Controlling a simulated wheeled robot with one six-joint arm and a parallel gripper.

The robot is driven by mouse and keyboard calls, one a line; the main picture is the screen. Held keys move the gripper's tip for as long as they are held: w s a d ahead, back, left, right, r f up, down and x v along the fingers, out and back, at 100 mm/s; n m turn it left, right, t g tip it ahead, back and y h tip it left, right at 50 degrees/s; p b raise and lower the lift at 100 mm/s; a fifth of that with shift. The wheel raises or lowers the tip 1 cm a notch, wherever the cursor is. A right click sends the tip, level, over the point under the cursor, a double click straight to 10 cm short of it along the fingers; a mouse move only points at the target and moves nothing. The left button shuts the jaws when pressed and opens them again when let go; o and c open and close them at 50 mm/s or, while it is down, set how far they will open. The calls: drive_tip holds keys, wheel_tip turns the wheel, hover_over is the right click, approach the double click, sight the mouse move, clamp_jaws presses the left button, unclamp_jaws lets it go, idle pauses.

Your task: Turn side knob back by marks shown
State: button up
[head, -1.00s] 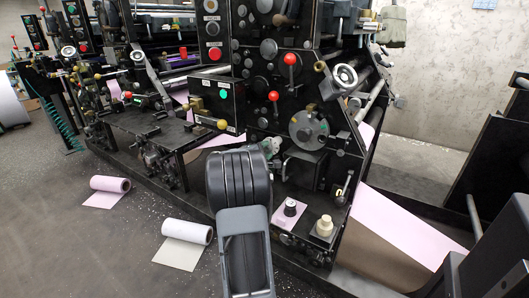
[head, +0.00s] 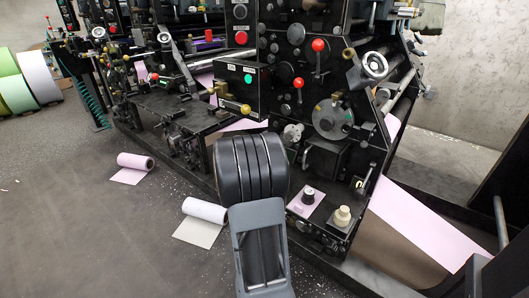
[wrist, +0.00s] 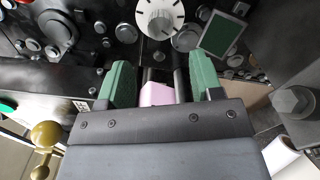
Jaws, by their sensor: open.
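A white round knob (wrist: 160,18) with dark marks around its rim sits on the black machine face at the top of the wrist view. A pale grey knob (head: 293,132) beside my arm in the head view may be the same one. My gripper (wrist: 161,80) is open, with a green finger on each side and nothing held between them. The knob lies beyond the fingertips, apart from them. In the head view my own arm hides the gripper. A small green panel (wrist: 222,35) with a pale frame is right of the knob; I cannot read anything on it.
Red ball levers (head: 298,83) and a large grey disc (head: 332,118) stick out of the machine. A box with a green button (head: 248,78) stands left. A cream knob (head: 342,215) sits low on a ledge. Paper rolls (head: 204,210) lie on the floor; open floor is at left.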

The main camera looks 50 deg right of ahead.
drive_tip(key=shift+a, duration=2.65)
